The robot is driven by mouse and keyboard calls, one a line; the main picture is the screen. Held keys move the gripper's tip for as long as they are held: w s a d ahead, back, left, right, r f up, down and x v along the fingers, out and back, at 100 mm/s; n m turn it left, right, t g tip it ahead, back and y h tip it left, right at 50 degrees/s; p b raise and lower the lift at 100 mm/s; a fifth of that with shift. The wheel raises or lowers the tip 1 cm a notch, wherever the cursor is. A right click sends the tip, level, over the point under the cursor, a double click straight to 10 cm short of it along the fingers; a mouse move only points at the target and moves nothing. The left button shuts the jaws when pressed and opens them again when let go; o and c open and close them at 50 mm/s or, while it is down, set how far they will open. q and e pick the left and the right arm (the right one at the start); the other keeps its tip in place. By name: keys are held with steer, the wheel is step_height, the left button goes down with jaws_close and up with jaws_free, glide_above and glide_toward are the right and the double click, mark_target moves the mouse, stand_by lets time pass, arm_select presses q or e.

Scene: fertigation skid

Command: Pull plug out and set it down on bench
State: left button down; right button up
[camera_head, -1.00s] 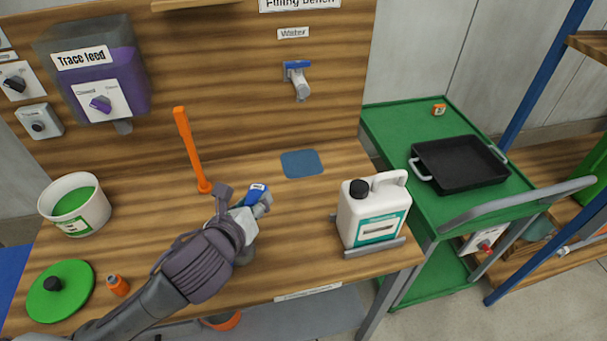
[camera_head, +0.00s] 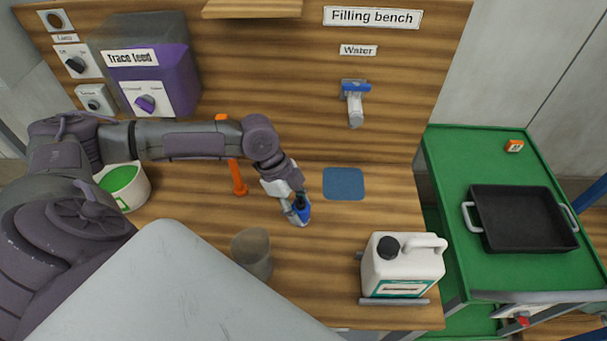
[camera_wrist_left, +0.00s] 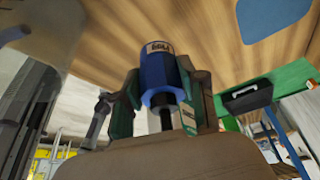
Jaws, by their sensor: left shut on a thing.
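My left gripper (camera_head: 297,203) is shut on a blue plug (camera_head: 303,212) over the front middle of the wooden bench (camera_head: 330,270). In the left wrist view the plug (camera_wrist_left: 159,75) sits between the two fingers, with a pale label on its blue body and a dark stem towards the palm. A grey-brown cup-like holder (camera_head: 252,253) stands on the bench just in front and to the left of the gripper, apart from the plug. I cannot tell whether the plug touches the bench. My right gripper does not show.
A blue mat (camera_head: 344,184) lies behind the gripper, and an orange stick (camera_head: 238,178) is to its left. A white jug (camera_head: 400,265) stands at the right front. A green-filled tub (camera_head: 130,188) is at left. Bare bench lies between gripper and jug.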

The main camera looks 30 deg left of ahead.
arm_select(q)
steer(key=shift+s+f+b, duration=0.25)
steer(key=shift+f+b, duration=0.1)
steer(key=shift+b, duration=0.05)
steer(key=shift+s+f+b, duration=0.1)
steer(key=shift+f+b, duration=0.25)
steer(key=shift+b, duration=0.05)
step_height(320, 180, down, 5)
steer(key=b, duration=0.5)
steer(key=shift+r, duration=0.15)
steer(key=shift+f, duration=0.7)
steer(key=shift+f+b, duration=0.35)
steer(key=shift+f, duration=0.15)
steer(key=c, duration=0.7)
jaws_free()
steer(key=shift+o, duration=0.7)
